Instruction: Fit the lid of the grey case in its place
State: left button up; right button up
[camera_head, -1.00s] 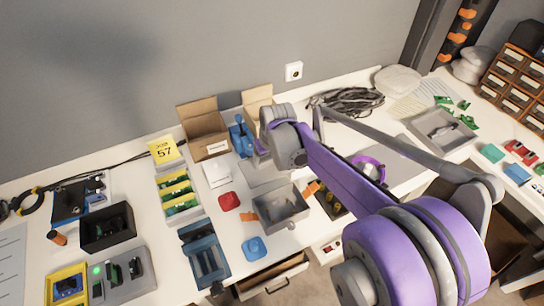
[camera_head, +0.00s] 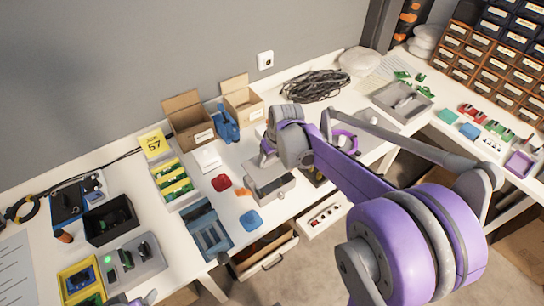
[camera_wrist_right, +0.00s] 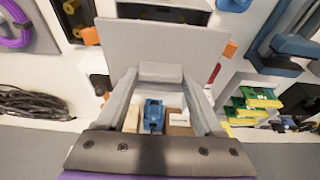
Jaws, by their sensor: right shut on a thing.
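The lid (camera_wrist_right: 165,42) is a flat grey plate with a raised block in its middle. My right gripper (camera_wrist_right: 160,74) is shut on that block, and the plate lies beyond the fingertips in the right wrist view. In the head view the same gripper (camera_head: 267,156) is above the grey case (camera_head: 272,197), with the lid (camera_head: 262,172) over the case's back part. The case is an open-topped box on the white table, its inside mostly hidden now. I cannot tell whether lid and case touch. My left gripper is not in view.
A blue cushion-shaped piece (camera_head: 248,220) and a red piece (camera_head: 221,183) lie left of the case. A blue tray (camera_head: 207,234) stands further left. Two open cartons (camera_head: 188,121) stand behind. An open drawer (camera_head: 264,256) juts out below the table's front edge.

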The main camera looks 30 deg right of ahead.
aim_at(271, 165)
jog(key=shift+f+b, duration=1.3)
jog(key=shift+f, duration=0.9)
jog(key=shift+w+f, duration=0.1)
jog(key=shift+f, duration=0.1)
jog(key=shift+f+b, duration=0.85)
jog(key=shift+f, duration=0.15)
jog(key=o, duration=1.5)
jog(key=p+v, duration=0.1)
jog(key=v, duration=1)
